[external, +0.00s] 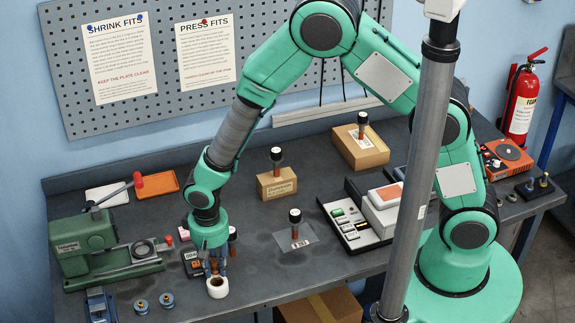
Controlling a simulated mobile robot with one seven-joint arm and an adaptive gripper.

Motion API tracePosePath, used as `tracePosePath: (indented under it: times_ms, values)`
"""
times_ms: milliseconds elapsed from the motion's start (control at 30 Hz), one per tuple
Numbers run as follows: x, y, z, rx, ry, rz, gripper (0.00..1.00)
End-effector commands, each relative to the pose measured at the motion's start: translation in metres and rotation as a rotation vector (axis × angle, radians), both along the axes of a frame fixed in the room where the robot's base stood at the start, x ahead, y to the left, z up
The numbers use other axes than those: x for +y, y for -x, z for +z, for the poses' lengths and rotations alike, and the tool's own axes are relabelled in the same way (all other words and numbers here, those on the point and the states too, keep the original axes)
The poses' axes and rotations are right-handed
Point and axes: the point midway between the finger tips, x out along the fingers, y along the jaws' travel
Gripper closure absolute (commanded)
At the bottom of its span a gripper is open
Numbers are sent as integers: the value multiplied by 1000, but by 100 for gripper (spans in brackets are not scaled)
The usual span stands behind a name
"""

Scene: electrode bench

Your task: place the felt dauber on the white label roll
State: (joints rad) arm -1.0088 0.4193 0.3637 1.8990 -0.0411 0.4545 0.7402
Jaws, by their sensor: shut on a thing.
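My gripper (216,268) points straight down at the front left of the bench, just above the white label roll (218,293). It is shut on a small brownish thing, which I take to be the felt dauber; the fingers hide most of it. The roll lies flat with its dark round core facing up. I cannot tell whether the held thing touches the roll. Similar black-topped brown pieces stand upright: one close behind my gripper (232,234), one on a clear sheet (295,218), one on a small cardboard box (276,155), and one on a larger box (362,119).
A green machine (95,245) with a red-handled lever stands left of my gripper. Blue-grey round parts (141,306) and a blue vise-like block (99,304) lie at the front left edge. A parts tray (352,218) is to the right.

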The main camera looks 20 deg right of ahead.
Motion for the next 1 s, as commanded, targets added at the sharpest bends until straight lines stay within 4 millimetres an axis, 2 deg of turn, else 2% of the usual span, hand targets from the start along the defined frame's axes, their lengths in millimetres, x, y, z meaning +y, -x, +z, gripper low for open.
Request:
tracePosePath:
  times_ms: [400, 900, 933, 1000]
  values:
    - [0, 0, -32, 1, 0, 0, 98]
    - [0, 0, -38, 0, 0, 0, 98]
    - [0, 0, -38, 0, 0, 0, 72]
    - [0, 0, -38, 0, 0, 0, 58]
